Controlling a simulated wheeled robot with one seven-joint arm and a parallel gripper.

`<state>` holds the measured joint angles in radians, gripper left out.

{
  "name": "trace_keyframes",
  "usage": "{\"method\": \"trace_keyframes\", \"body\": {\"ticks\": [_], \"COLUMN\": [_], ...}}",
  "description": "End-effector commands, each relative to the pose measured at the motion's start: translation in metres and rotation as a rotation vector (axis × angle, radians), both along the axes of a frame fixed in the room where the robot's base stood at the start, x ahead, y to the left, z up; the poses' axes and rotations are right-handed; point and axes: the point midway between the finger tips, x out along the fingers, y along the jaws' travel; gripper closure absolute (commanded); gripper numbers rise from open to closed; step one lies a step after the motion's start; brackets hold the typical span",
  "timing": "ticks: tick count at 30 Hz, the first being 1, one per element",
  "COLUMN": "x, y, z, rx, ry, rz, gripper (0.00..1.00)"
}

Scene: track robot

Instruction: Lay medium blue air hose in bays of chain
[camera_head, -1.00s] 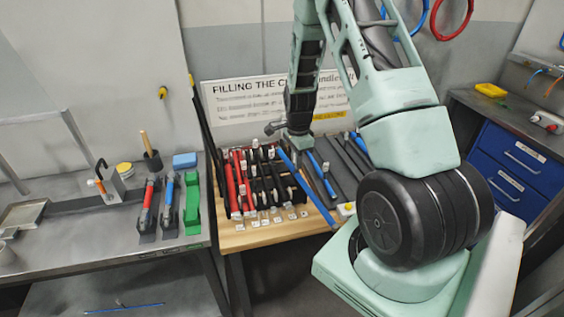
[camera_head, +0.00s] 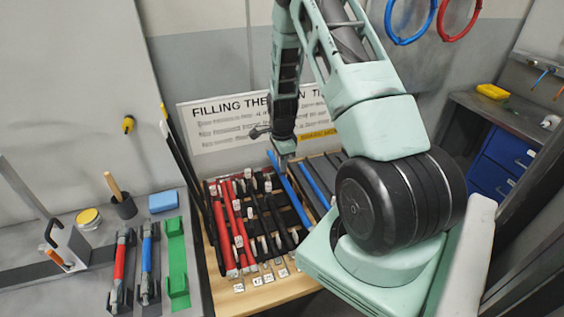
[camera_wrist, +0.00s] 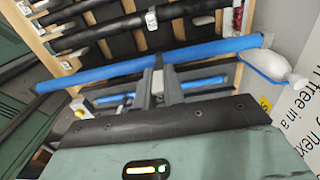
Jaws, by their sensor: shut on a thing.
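My gripper (camera_wrist: 160,85) is shut on a blue air hose (camera_wrist: 120,72), which runs crosswise through its fingers in the wrist view. In the head view the gripper (camera_head: 284,157) is above the bench, with the held hose (camera_head: 293,196) slanting down to the right. The black chain (camera_head: 256,200) lies on the wooden bench, with red hoses and black lines in its bays. The held hose is over or near the chain's right side; I cannot tell its height. Another blue hose (camera_head: 314,184) lies to the right, also partly visible behind the fingers in the wrist view (camera_wrist: 205,82).
A sign (camera_head: 235,122) stands behind the wooden bench (camera_head: 272,293). Long black rods lean at its left. The left bench holds a green tray (camera_head: 177,265), a blue sponge (camera_head: 163,202) and tools. Blue drawers (camera_head: 500,160) stand at right.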

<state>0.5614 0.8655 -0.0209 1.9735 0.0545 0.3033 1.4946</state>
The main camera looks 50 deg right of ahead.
Motion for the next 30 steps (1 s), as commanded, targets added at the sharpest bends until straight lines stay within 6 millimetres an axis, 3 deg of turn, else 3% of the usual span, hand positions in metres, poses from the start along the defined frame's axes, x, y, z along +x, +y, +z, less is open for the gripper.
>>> {"method": "trace_keyframes", "body": {"ticks": [8,30], "x": [0.000,0.000], "y": [0.000,0.000], "z": [-0.003,-0.059], "rx": [0.000,0.000], "ry": [0.000,0.000], "rz": [0.001,0.000], "gripper": [1.00,1.00]}}
